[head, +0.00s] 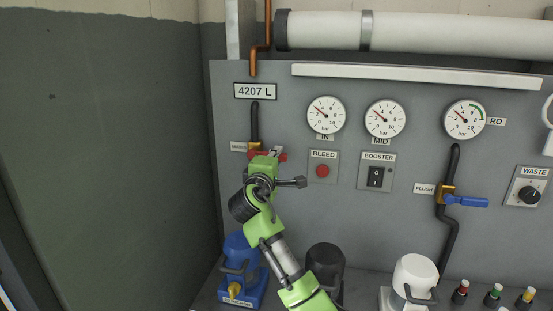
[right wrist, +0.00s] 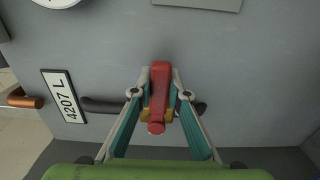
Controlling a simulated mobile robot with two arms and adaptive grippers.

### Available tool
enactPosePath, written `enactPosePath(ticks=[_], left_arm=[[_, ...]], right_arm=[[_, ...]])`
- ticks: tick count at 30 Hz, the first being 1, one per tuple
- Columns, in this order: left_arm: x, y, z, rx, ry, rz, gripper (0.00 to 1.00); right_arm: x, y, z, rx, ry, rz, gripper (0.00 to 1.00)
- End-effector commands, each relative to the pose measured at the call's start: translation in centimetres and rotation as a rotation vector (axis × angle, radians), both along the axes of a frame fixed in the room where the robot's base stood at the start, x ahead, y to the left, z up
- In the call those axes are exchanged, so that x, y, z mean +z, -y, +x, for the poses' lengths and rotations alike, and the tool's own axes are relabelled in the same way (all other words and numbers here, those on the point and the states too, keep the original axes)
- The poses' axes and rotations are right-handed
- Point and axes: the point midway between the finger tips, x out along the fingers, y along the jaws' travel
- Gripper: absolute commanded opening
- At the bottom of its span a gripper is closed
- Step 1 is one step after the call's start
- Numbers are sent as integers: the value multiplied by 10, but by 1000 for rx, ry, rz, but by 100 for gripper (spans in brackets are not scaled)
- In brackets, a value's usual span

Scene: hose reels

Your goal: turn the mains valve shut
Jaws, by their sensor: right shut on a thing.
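The mains valve has a red lever handle (head: 283,157) on a black vertical pipe (head: 255,122), at the left of the grey panel, beside a partly covered label. In the right wrist view the red handle (right wrist: 160,90) lies crosswise to the black pipe (right wrist: 100,105), with a brass body (right wrist: 146,115) behind it. My right gripper (head: 266,154) is at the valve, its arm coming up from below. In the wrist view the right gripper (right wrist: 161,78) has its two fingers shut on the red handle, one on each side. My left gripper is in neither view.
The flush valve's blue handle (head: 470,201) is to the right. Gauges, a bleed button (head: 322,171) and a booster switch (head: 376,177) sit between. A blue pump (head: 238,256), a black one (head: 326,262) and a white one (head: 414,272) stand below. The left wall is clear.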

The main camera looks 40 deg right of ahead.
Motion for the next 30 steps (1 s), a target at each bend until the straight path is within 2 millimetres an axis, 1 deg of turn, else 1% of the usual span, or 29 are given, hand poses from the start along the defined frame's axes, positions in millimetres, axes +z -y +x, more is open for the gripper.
enactPosePath(ticks=[9, 10, 12, 23, 26, 30], left_arm=[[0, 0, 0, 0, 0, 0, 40], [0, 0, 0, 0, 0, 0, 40], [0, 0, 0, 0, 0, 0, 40], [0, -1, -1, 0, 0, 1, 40], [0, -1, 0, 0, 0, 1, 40], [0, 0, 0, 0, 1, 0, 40]], right_arm=[[-2, 0, 0, -1, 1, 9, 0], [-2, 0, 0, -1, 2, 10, 18], [-2, 0, 0, 0, 1, 9, 33], [-1, -2, -1, 1, 2, 4, 33], [-1, -9, -5, 3, 2, 4, 33], [-2, -27, -21, 4, 3, 7, 33]])
